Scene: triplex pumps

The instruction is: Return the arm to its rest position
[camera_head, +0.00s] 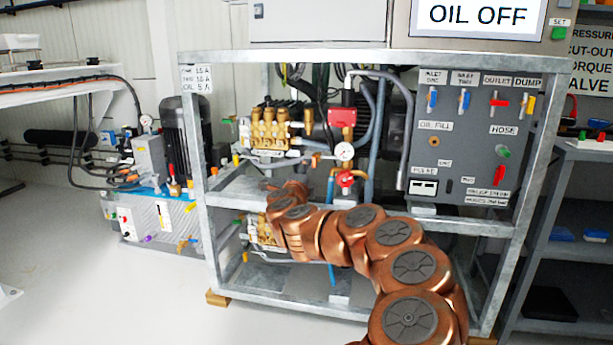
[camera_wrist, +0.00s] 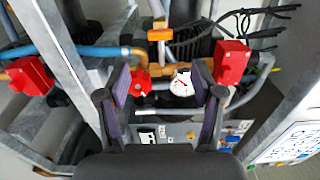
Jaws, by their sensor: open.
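My copper-coloured arm reaches from the bottom right of the head view to the pump rack's metal frame (camera_head: 300,306), its far end in front of the middle shelf. In the head view my gripper cannot be made out clearly. In the wrist view my gripper (camera_wrist: 163,84) is open, with its two dark fingers apart and nothing held between them. Past the fingers are a round white gauge (camera_wrist: 181,84) and a red valve knob (camera_wrist: 138,84). I cannot tell how close the fingers are to them.
The rack holds a brass pump (camera_head: 268,128), a red block (camera_head: 342,117) and a grey valve panel (camera_head: 468,135). A sign (camera_head: 478,17) reads "OIL OFF". Another pump unit (camera_head: 160,215) stands at left. A shelf (camera_head: 575,235) stands at right. The floor (camera_head: 70,270) at left front is clear.

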